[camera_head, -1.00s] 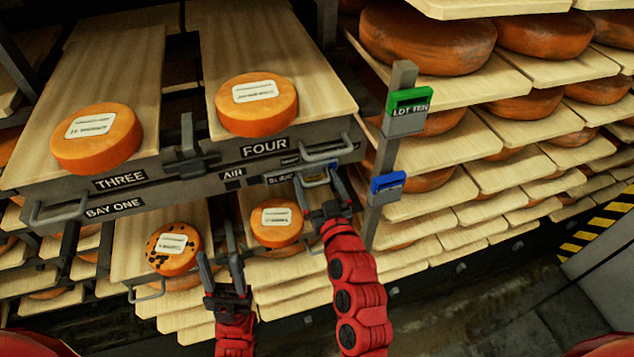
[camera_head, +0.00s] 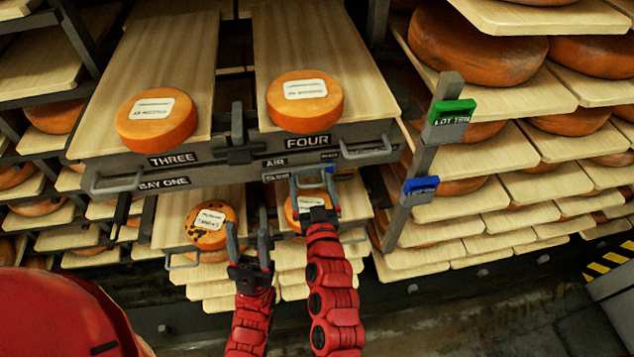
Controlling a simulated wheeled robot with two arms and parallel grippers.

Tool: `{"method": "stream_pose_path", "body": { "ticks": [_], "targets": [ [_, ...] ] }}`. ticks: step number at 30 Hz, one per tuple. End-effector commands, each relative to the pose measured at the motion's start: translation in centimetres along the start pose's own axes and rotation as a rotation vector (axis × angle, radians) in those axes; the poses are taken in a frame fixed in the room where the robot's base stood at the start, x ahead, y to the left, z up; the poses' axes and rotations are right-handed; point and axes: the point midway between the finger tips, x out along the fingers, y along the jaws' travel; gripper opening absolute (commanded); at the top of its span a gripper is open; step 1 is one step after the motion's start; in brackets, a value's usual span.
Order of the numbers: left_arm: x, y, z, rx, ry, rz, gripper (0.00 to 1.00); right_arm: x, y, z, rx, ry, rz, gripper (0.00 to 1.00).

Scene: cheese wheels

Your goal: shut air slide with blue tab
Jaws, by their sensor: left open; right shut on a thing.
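The air slide (camera_head: 276,176) is a grey strip with a small dark label, under the AIR sign on the front of the shelf bay. Its blue tab (camera_head: 327,171) shows only in part, behind my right gripper. My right gripper (camera_head: 312,184) is shut at the tab, with its fingers on either side; the exact contact is hidden. My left gripper (camera_head: 248,228) is open and empty, lower and to the left, in front of the lower boards.
Cheese wheels sit on the boards over THREE (camera_head: 156,119) and FOUR (camera_head: 305,101). Handles (camera_head: 369,152) stick out at both ends of the bay front. A post (camera_head: 420,165) with a green tag and a blue tag stands to the right. Lower boards hold a spotted wheel (camera_head: 211,224).

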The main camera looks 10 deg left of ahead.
Motion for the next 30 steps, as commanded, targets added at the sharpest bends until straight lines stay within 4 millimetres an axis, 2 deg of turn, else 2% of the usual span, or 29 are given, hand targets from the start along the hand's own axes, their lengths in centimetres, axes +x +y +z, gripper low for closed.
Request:
{"method": "stream_pose_path", "body": {
  "ticks": [2, 3, 10, 14, 17, 22, 30],
  "targets": [
    [0.0, 0.0, 0.0, 0.000, 0.000, 0.000, 0.50, -0.1, -0.2, 0.2, 0.005, -0.006, -0.005, 0.00],
    [0.0, 0.0, 0.0, 0.000, 0.000, 0.000, 0.50, -0.1, -0.2, 0.2, 0.005, -0.006, -0.005, 0.99],
    [-0.1, 0.0, 0.0, 0.000, 0.000, 0.000, 0.50, -0.1, -0.2, 0.2, 0.005, -0.005, -0.005, 1.00],
    [-0.4, 0.0, 0.1, 0.000, 0.000, 0.000, 0.50, -1.0, -0.2, 0.3, 0.005, -0.004, -0.004, 1.00],
    [-0.9, 0.0, 0.2, 0.000, 0.000, 0.000, 0.50, -2.5, -0.2, 0.6, 0.005, -0.006, -0.005, 1.00],
    [-1.9, 0.1, 0.3, 0.000, 0.000, 0.000, 0.50, -6.5, 0.0, 0.6, 0.005, -0.006, -0.004, 1.00],
    [-2.0, 0.1, 0.3, 0.000, 0.000, 0.000, 0.50, -12.0, -0.1, 0.4, 0.003, -0.010, -0.007, 1.00]
  ]
}}
